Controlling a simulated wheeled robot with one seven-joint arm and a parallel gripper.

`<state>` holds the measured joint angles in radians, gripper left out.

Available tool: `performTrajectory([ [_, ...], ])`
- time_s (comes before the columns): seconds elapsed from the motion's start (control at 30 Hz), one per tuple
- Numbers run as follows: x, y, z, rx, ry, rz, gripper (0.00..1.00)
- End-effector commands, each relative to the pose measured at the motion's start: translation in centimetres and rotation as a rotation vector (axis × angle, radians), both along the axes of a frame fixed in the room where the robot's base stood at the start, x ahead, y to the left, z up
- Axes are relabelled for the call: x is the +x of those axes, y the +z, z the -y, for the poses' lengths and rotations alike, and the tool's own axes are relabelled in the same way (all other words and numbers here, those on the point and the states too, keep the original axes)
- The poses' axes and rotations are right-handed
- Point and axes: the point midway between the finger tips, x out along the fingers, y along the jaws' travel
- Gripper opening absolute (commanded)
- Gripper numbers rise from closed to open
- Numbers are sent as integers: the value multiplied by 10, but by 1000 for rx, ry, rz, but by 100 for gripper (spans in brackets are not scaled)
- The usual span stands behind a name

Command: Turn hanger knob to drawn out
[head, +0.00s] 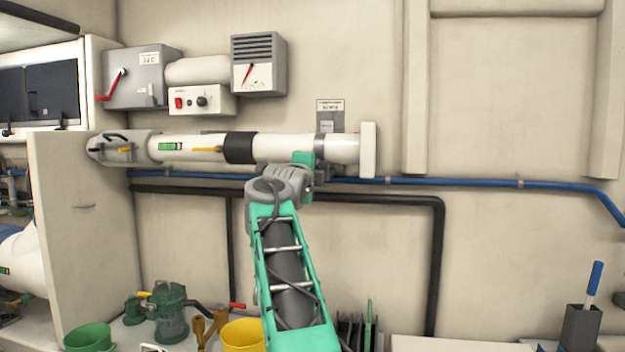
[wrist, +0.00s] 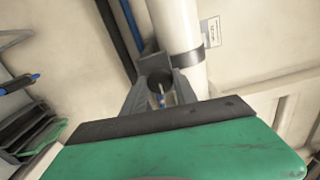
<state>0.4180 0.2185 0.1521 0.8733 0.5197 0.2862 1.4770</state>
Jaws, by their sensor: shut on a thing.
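A hanger with a grey band (head: 325,148) goes around the white pipe (head: 281,148) near its right end, below a small wall label. In the wrist view the band (wrist: 188,57) crosses the pipe, and the dark round hanger knob (wrist: 159,77) sits on the bracket beside it. My gripper (wrist: 160,92) has a finger on either side of the knob and is shut on it. A small blue and white piece shows just below the knob between the fingers. In the head view my wrist hides most of the knob and the fingers.
A blue pipe (head: 453,183) and a black pipe (head: 385,198) run along the wall close below the hanger. Grey switch boxes (head: 258,66) hang at upper left. A yellow bucket (head: 243,336) and a green pump (head: 171,313) stand below.

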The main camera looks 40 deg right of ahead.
Motion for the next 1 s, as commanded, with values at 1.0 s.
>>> performTrajectory([
  [1.0,0,-1,0,588,1,764,0],
])
